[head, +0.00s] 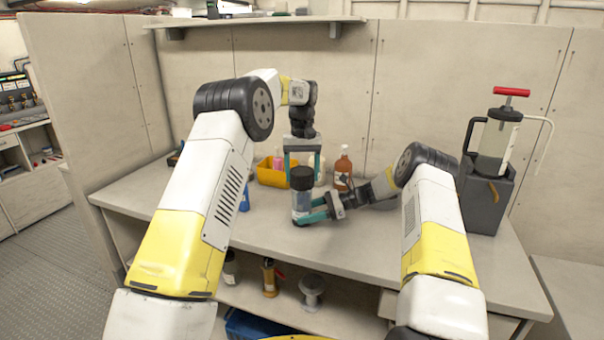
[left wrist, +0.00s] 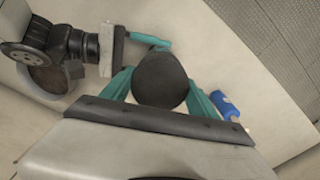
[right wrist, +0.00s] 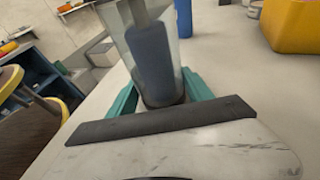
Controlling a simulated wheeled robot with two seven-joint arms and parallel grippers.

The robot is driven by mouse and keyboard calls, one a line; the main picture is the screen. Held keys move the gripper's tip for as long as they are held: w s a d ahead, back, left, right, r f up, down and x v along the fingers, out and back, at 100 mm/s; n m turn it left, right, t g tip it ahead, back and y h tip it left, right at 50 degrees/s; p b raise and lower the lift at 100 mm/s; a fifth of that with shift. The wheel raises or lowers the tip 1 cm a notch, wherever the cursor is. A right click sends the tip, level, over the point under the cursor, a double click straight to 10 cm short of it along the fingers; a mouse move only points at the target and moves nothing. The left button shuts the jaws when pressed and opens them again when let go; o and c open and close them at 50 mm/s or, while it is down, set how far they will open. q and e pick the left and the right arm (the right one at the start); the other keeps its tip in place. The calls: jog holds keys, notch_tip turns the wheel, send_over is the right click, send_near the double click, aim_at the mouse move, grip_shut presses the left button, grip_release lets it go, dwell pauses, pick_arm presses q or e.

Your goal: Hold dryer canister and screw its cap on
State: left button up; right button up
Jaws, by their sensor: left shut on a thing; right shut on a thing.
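The dryer canister (head: 301,207) is a clear cylinder with dark blue contents, standing upright on the bench. My right gripper (head: 312,208) is shut around its lower body from the right; the right wrist view shows the clear wall (right wrist: 177,60) between the teal fingers. The black cap (head: 302,179) sits at the canister's top. My left gripper (head: 303,166) reaches down from above and is shut on the cap. The left wrist view shows the round cap top (left wrist: 160,80) between its fingers. Whether the threads are engaged is hidden.
A yellow bin (head: 270,177) with pink contents and a brown bottle (head: 343,170) stand behind the canister. The front bench is clear.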

pick_arm(q)
jog(key=shift+f, duration=0.95)
dwell(0.6)
pick_arm(e)
jog(key=o, duration=0.5)
grip_shut()
